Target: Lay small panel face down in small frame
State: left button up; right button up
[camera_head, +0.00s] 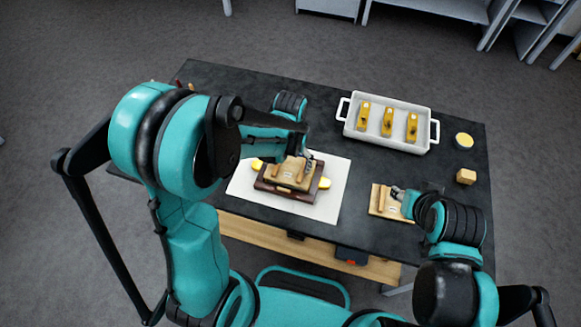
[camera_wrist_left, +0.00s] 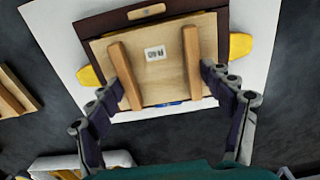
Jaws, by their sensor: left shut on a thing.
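The small panel (camera_wrist_left: 155,75) is pale wood with two battens and a white label on its upturned back. My left gripper (camera_wrist_left: 163,82) is shut on it, fingers at its two sides. In the head view the panel (camera_head: 289,174) is over the dark brown small frame (camera_head: 268,188).
The frame lies on a white sheet (camera_head: 328,200) between yellow pads (camera_head: 324,183). A white two-handled tray (camera_head: 349,128) holds three yellow-and-wood items at the back. A round yellow-topped tin (camera_head: 464,140) and a wooden block (camera_head: 466,176) stand at the right. The dark table's (camera_head: 225,82) back left is largely clear.

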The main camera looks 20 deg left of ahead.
aim_at(290, 168)
pick_arm(q)
notch_tip(290, 168, down, 3)
jog(key=shift+w+r+b, duration=0.1)
jog(key=shift+r+b, duration=0.05)
jog(key=shift+b, duration=0.15)
jog(key=o, duration=1.2)
